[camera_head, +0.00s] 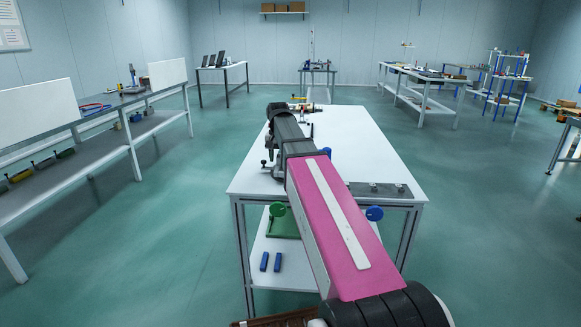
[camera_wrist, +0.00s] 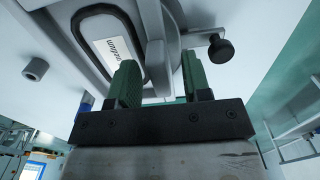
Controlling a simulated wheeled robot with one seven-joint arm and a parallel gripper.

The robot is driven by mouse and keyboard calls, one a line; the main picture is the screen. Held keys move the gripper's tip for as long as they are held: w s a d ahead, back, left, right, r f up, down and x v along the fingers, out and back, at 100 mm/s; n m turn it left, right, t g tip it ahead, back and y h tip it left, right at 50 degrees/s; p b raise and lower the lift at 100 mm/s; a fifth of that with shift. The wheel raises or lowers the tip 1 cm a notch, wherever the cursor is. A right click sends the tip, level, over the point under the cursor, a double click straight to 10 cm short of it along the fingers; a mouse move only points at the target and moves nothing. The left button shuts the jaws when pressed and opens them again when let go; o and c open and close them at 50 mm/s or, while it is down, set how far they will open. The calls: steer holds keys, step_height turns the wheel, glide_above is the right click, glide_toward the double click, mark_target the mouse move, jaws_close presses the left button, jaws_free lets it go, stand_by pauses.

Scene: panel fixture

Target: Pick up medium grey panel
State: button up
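The medium grey panel (camera_wrist: 66,38) shows close up in the wrist view, with a black-framed label reading "medium" turned upside down. A light grey bar-like handle (camera_wrist: 154,40) stands out from it. My gripper (camera_wrist: 159,62) has green fingers that stand apart, one on each side of the handle. Gaps show between the fingers and the handle, so the gripper looks open, not clamped. In the head view my arm reaches over the white table and hides the gripper and most of the panel.
A black knob (camera_wrist: 220,48) sits right of the fingers, and a grey round post (camera_wrist: 35,68) to the left. The white table (camera_head: 360,150) has clear surface right of my arm. A dark metal bar (camera_head: 380,190) lies at its near edge. A long bench (camera_head: 90,165) stands left.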

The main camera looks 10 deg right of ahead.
jaws_close()
steer(key=shift+r, duration=0.1)
